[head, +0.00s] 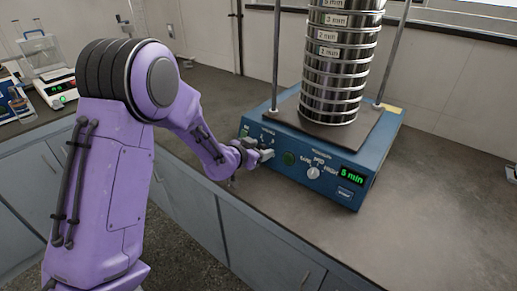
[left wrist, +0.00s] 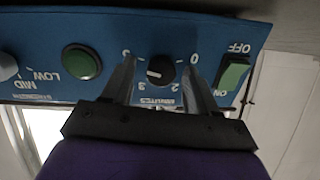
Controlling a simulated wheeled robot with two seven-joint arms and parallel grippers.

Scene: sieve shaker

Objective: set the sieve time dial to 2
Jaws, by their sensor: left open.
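The blue sieve shaker (head: 345,191) stands on the bench with a stack of steel sieves (head: 335,80) on it. Its green display (head: 352,177) reads 5 min. In the left wrist view, which shows the panel upside down, the black time dial (left wrist: 161,70) has a white mark pointing to picture left. The numbers 2 and 3 show around it, with MINUTES beside them. My left gripper (head: 264,155) is at the panel's left part. In the left wrist view its open fingers (left wrist: 160,83) lie either side of the dial; I cannot tell whether they touch it.
A green button (left wrist: 82,62) sits beside the dial, and a green on/off switch (left wrist: 234,73) is close to one finger. A balance (head: 58,90) stands at far left.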

